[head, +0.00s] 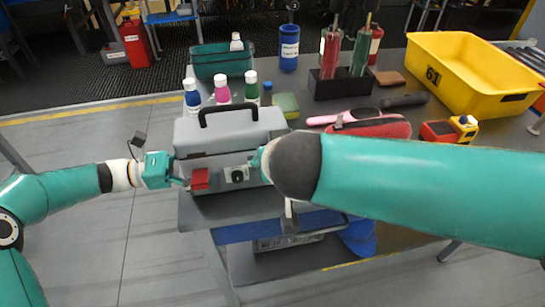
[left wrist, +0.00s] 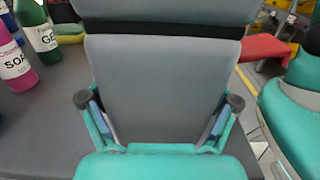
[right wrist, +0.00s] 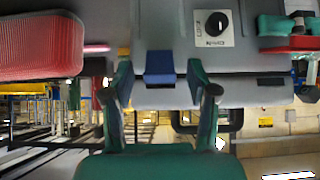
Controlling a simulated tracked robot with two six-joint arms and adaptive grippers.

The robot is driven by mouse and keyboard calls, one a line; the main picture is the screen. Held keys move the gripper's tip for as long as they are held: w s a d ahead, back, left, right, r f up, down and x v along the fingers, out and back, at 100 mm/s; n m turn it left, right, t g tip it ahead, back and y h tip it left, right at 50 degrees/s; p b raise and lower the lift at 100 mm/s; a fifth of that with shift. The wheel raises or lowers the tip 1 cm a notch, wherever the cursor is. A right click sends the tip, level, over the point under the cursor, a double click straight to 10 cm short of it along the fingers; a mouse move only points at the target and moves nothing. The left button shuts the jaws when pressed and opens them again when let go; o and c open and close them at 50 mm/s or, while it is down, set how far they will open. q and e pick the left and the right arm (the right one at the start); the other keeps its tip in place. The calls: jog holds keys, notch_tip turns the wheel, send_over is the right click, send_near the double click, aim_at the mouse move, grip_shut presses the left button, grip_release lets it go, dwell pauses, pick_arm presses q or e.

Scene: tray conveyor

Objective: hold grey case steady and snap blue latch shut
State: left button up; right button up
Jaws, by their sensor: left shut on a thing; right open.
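The grey case (head: 222,136) stands upright at the table's front edge, its black handle (head: 226,108) on top. My left gripper (head: 180,183) is shut on the case at its left end; its fingers flank a grey wall in the left wrist view (left wrist: 160,85). The blue latch (right wrist: 160,66) shows on the case front in the right wrist view, where the picture is upside down; my right arm hides it in the head view. My right gripper (right wrist: 160,92) is open, a finger on either side of the latch. I cannot tell whether the latch is fully closed.
A red latch (head: 200,179) and a dial (head: 237,174) are on the case front. Several bottles (head: 222,91) and a teal bin (head: 210,66) stand behind. A red case (head: 383,127) lies to the right, a yellow bin (head: 455,80) beyond it.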

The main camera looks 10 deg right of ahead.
jog(key=shift+w+f, duration=0.25)
jog(key=shift+f, duration=0.05)
grip_shut()
jog(key=shift+w+r+g, duration=0.25)
jog(key=shift+g, duration=0.45)
grip_release()
jog(key=v, duration=1.2)
jog(key=shift+f, duration=0.1)
